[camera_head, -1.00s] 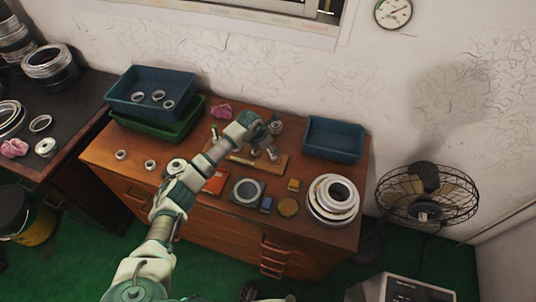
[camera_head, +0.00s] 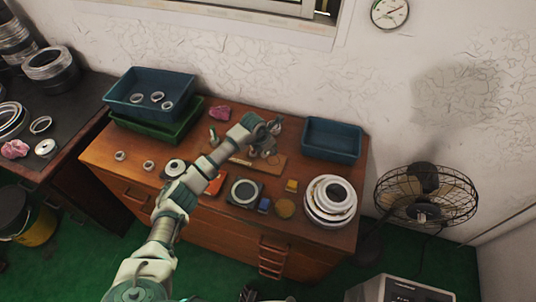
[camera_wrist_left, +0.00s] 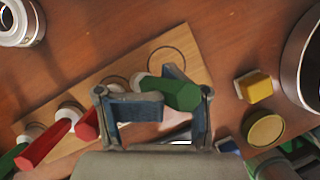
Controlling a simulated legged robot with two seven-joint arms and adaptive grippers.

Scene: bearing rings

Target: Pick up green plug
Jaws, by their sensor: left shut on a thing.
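My left gripper (camera_wrist_left: 158,105) is shut on a green plug (camera_wrist_left: 183,94) in the left wrist view. The plug lies across between the fingers, with a pale end at its left. It is over the wooden board (camera_wrist_left: 190,62), close to an empty drawn circle; whether it touches the board cannot be told. Two red plugs (camera_wrist_left: 45,145) and another green piece (camera_wrist_left: 10,160) are on the board's left part. In the head view my left gripper (camera_head: 268,132) is above the board (camera_head: 240,160), and the held plug is hard to make out.
A yellow block (camera_wrist_left: 256,86) and a round yellow tin (camera_wrist_left: 266,130) lie right of the board. Stacked white rings (camera_head: 330,200) stand at the desk's right. A blue bin (camera_head: 333,140) is behind, and blue and green bins (camera_head: 150,90) are at the left.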

